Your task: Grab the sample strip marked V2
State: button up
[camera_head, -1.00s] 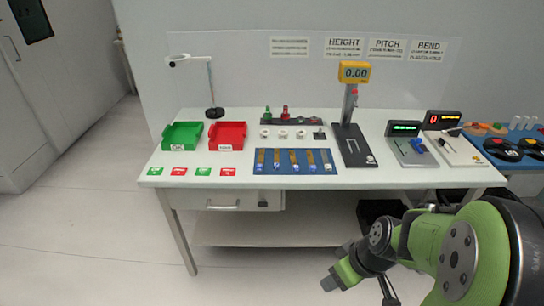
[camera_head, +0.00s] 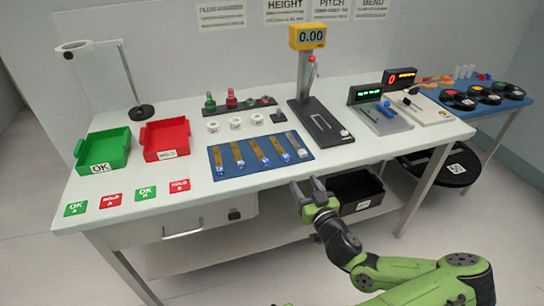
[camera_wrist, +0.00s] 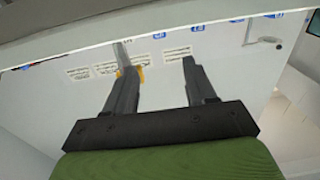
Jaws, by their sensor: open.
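Several sample strips (camera_head: 258,152) lie side by side on a blue mat (camera_head: 228,178) on the white table. Most are brass-coloured with blue-and-white ends; the rightmost is grey. Their markings are too small to read, so I cannot tell which is V2. My gripper (camera_head: 307,189) is in front of the table's front edge, below and to the right of the mat, apart from the strips. In the wrist view my gripper (camera_wrist: 155,75) is open with nothing between its fingers, and the table's edge lies ahead of it.
A green OK bin (camera_head: 92,166) and a red HOLD bin (camera_head: 151,154) stand left of the mat. A height gauge (camera_head: 305,75) stands behind it on the right. A black bin (camera_head: 345,207) sits below the tabletop. White rolls (camera_head: 235,124) stand behind the mat.

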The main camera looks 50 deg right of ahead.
aim_at(288, 159)
jog(key=x, duration=1.2)
jog(key=shift+w+d+f+p, duration=0.1)
jog(key=shift+w+f+p, duration=0.1)
jog(key=shift+p, duration=0.15)
jog(key=shift+c, duration=0.4)
grip_shut()
